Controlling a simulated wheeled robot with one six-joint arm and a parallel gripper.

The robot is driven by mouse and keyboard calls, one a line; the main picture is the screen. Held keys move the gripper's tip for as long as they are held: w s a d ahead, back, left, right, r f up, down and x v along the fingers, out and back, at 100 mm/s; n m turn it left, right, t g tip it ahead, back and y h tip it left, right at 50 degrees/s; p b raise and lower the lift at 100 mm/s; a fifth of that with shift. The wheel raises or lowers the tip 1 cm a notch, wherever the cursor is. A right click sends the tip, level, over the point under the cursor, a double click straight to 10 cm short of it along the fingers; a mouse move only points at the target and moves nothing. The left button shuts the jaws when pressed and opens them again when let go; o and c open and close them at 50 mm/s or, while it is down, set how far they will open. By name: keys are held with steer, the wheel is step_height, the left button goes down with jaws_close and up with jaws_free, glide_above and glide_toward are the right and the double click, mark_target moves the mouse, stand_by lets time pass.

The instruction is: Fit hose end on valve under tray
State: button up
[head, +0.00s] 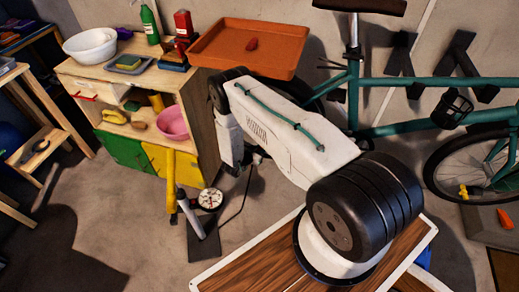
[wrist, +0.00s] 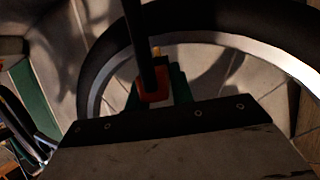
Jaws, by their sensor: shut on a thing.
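In the wrist view my gripper (wrist: 160,85) is shut on a small orange hose end (wrist: 153,92), before a bicycle wheel (wrist: 225,48). A small yellowish tip (wrist: 157,51) shows just beyond it; I cannot tell whether this is the valve or whether they touch. The orange tray (head: 248,45) sits above the wheel area.
A wooden cabinet (head: 182,120) with bowls and bottles stands at the left. The teal bicycle (head: 425,87) leans along the wall at the right. Bare floor (head: 110,235) lies in front of the cabinet.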

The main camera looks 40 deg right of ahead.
steer(key=shift+f, duration=0.1)
steer(key=o, duration=1)
steer(key=shift+o, duration=0.2)
steer(key=shift+a, duration=0.1)
steer(key=v, duration=0.7)
steer(key=shift+a, duration=0.2)
steer(key=shift+s, duration=0.2)
